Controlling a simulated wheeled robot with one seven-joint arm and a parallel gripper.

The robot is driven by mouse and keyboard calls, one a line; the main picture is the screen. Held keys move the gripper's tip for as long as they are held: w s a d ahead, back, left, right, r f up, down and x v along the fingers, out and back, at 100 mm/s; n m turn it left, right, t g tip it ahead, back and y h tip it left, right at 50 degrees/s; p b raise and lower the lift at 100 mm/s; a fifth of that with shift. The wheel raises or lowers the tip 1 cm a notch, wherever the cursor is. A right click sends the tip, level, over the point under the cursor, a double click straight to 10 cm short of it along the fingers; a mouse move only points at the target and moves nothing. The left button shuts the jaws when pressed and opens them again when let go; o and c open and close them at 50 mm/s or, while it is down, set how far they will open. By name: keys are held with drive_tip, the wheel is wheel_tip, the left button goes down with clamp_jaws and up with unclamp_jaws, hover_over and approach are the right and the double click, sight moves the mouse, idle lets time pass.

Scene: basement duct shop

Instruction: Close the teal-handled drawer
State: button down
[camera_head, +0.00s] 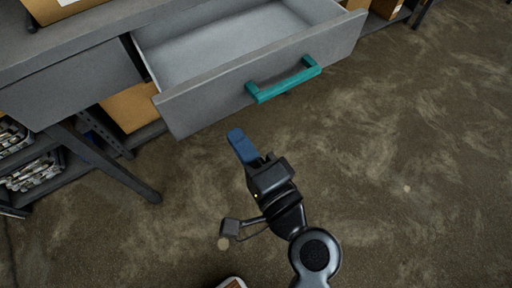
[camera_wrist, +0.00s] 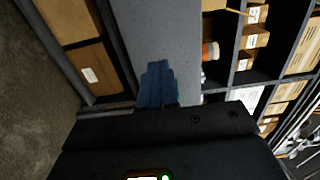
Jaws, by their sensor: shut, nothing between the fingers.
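The grey drawer (camera_head: 190,102) with the teal handle (camera_head: 284,80) is pulled well out of the grey workbench (camera_head: 62,92). Its inside looks empty in the head view. My gripper (camera_head: 237,138) has blue fingers that are shut with nothing between them. It is below and a little left of the handle in the head view, apart from the drawer front. In the wrist view, my gripper's blue fingers (camera_wrist: 156,72) are together in front of a plain grey surface (camera_wrist: 160,28), and no teal handle shows there.
Cardboard boxes (camera_head: 130,108) sit under the bench; boxes (camera_wrist: 90,72) also show in the wrist view. A bench leg (camera_head: 108,165) slants down at the left, near a shelf of small items (camera_head: 34,172). The brown floor (camera_head: 410,150) is clear at the right.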

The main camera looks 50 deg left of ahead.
sight(213, 105)
drive_tip(key=a, duration=0.7)
drive_tip(key=shift+w+p, duration=0.25)
drive_tip(key=shift+p, duration=0.05)
drive_tip(key=a+b, duration=0.2)
drive_tip(key=a, duration=0.4)
drive_tip(key=w+a+b, duration=0.1)
drive_tip(key=a+b, duration=0.1)
drive_tip(key=a, duration=0.5)
drive_tip(key=a+b, duration=0.2)
drive_tip(key=a, duration=0.5)
drive_tip(key=shift+w+f, duration=0.1)
drive_tip(key=shift+w, duration=0.15)
drive_tip(key=shift+a, duration=0.4)
drive_tip(key=shift+w+a+r+b, duration=0.1)
drive_tip(key=shift+a+r+b, duration=0.05)
drive_tip(key=shift+r+b, duration=0.15)
